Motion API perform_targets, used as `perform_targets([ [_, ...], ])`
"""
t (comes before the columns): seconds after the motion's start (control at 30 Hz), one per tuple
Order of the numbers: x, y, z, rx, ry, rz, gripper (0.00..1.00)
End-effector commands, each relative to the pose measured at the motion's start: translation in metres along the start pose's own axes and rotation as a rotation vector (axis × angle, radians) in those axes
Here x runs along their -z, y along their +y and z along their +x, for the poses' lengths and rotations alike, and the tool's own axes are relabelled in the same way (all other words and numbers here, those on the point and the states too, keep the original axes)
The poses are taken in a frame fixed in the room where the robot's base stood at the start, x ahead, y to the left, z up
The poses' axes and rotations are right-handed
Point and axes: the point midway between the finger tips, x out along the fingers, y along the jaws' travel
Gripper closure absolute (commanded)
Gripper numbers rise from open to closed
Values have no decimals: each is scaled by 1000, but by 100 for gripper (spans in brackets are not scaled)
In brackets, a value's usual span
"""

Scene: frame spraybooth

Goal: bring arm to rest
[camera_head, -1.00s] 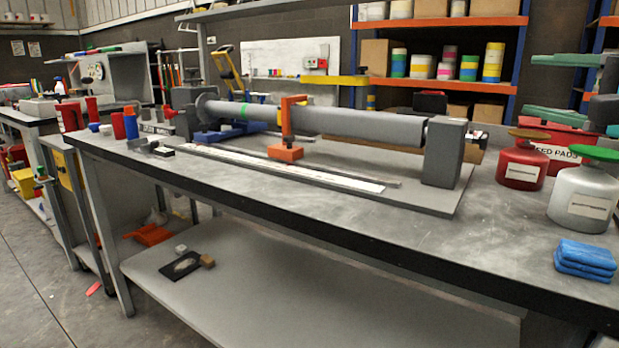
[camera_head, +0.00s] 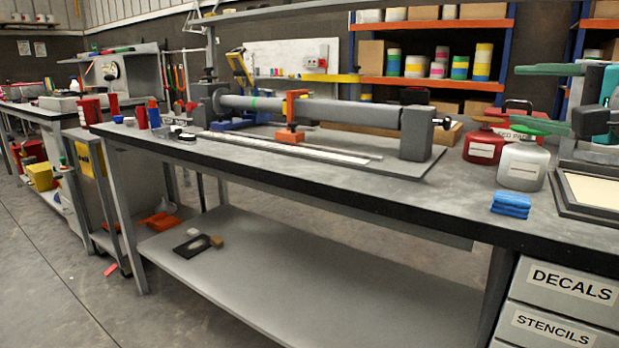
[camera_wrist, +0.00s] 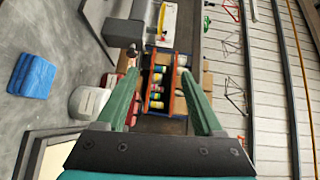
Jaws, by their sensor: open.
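My gripper (camera_head: 505,95) is at the right of the head view, its two green fingers spread apart over the right end of the bench. In the wrist view my gripper (camera_wrist: 160,72) also shows open, with nothing between its fingers. The arm is held up in the air, with the fingers pointing left in the head view. In that view the lower finger passes in front of or close above the silver canister (camera_head: 522,167); I cannot tell the gap. Most of the arm is out of frame.
The bench (camera_head: 330,200) carries a long grey tube (camera_head: 330,110) in a fixture, a red canister (camera_head: 483,147), blue pads (camera_head: 511,205) and a framed tray (camera_head: 590,190) at right. Drawers (camera_head: 568,285) sit below. Open floor (camera_head: 50,270) lies at left.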

Motion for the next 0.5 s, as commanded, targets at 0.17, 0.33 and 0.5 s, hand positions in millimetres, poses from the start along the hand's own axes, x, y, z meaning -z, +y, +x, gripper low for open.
perform_targets([
  [0.17, -26, 20, 12, -67, -48, -63, 31],
  [0.33, -58, 51, 25, -157, -110, -148, 31],
  [0.5, -100, 97, 35, -285, -205, -268, 31],
])
